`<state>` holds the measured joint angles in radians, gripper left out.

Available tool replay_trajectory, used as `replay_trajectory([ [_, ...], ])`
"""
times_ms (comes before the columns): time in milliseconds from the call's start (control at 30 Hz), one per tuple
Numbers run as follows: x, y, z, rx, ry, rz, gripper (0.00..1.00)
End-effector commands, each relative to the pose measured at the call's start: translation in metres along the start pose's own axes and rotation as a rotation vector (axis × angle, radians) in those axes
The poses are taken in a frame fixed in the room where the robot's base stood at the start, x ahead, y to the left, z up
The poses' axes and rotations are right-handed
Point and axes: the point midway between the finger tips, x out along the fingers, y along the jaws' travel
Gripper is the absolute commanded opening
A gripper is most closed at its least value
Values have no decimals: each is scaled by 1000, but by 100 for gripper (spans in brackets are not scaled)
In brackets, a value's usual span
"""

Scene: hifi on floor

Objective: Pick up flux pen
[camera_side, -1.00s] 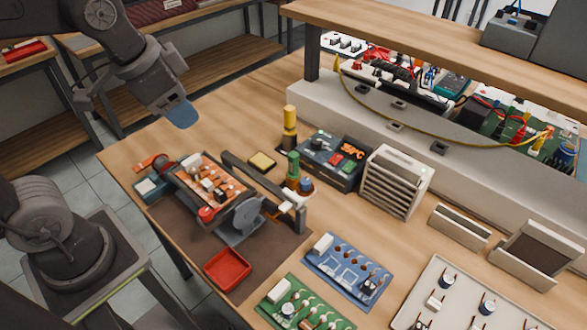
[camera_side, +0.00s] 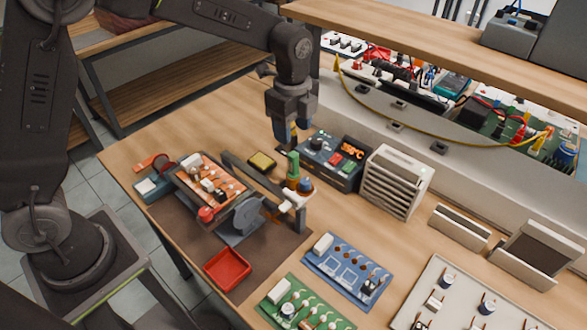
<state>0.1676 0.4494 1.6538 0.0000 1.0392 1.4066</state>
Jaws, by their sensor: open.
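Two upright pen-like cylinders stand near the middle of the bench; I cannot tell for sure which is the flux pen. The green cylinder (camera_side: 293,165) is in plain view beside a small blue-capped item (camera_side: 305,184). The yellow one, seen a second ago just behind the green one, is now almost wholly hidden by my gripper. My gripper (camera_side: 286,137) points down over that spot, with its blue-grey fingers open. I cannot tell whether the fingers stand around the yellow cylinder or in front of it.
A soldering station (camera_side: 334,160) and a slatted white box (camera_side: 394,180) stand right of my gripper. A board holder (camera_side: 213,190) and a red tray (camera_side: 228,268) are at left front. A yellow sponge (camera_side: 262,162) lies nearby. The wooden shelf (camera_side: 420,50) overhangs behind.

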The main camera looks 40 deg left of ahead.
Motion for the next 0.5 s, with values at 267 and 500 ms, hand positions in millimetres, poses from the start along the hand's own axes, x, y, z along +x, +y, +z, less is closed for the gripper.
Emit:
replay_trajectory([
  [267,48,0,1,-3,0,2,53],
  [500,65,-2,2,-4,0,1,53],
])
